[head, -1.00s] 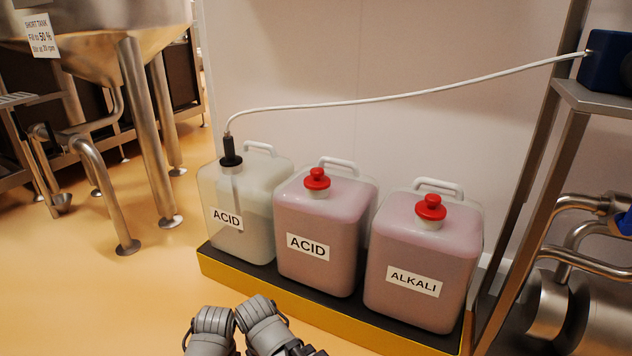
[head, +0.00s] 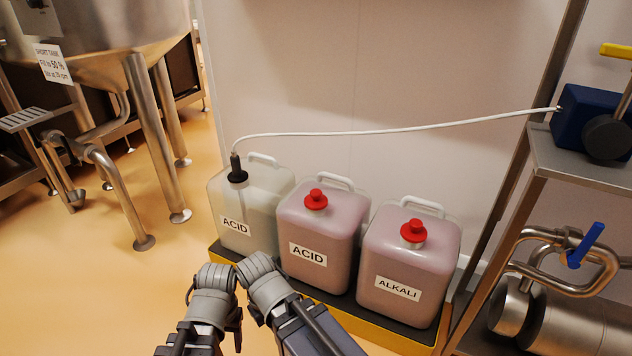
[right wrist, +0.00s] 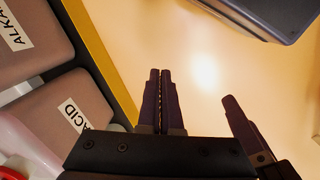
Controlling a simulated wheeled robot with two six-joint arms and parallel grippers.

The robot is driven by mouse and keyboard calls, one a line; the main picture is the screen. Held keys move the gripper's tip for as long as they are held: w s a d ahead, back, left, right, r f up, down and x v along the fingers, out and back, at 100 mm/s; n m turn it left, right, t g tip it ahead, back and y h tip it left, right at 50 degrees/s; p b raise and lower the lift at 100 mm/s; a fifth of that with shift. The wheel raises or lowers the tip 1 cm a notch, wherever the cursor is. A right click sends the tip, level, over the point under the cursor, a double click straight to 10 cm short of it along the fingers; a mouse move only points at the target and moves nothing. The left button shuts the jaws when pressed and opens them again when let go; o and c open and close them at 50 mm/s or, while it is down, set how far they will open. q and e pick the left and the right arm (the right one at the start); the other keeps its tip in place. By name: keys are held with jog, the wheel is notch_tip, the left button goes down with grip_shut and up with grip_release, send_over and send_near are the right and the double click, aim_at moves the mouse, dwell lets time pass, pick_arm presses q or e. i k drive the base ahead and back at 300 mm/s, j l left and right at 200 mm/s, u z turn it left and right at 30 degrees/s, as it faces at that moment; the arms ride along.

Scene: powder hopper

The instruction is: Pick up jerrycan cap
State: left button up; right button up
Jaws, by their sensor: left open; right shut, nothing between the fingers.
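A red jerrycan cap (head: 316,199) sits on the pink middle jerrycan (head: 310,252), labelled ACID. Another red cap (head: 413,231) sits on the pink ALKALI jerrycan (head: 392,291). Red also shows at the lower left corner of the right wrist view. My left gripper (head: 212,335) is low in the head view, left of the jerrycans and apart from both caps; it is open, its fingertips hard to make out. My right gripper (right wrist: 161,78) is shut and empty, pointing over bare floor beside the jerrycans' stand. In the head view its fingers cannot be made out.
A pale ACID jerrycan (head: 236,215) stands at the left with a black fitting (head: 237,172) and a white hose (head: 400,128). The jerrycans share a yellow-edged stand (head: 385,335). A steel shelf (head: 580,160) bounds the right; tank legs (head: 148,150) stand left.

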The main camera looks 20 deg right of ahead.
aim_at(315, 200)
jog(key=i+j+z, duration=0.1)
jog(key=z, duration=0.55)
jog(key=i+j+z, duration=0.1)
jog(key=j+z, duration=0.15)
jog(key=i+j+z, duration=0.1)
jog(key=j+z, duration=0.35)
jog(key=j, duration=0.2)
jog(key=i+j, duration=0.1)
jog(key=j, duration=0.5)
jog(key=i+j+z, duration=0.15)
jog(key=j, duration=1.05)
jog(key=i+z, duration=0.05)
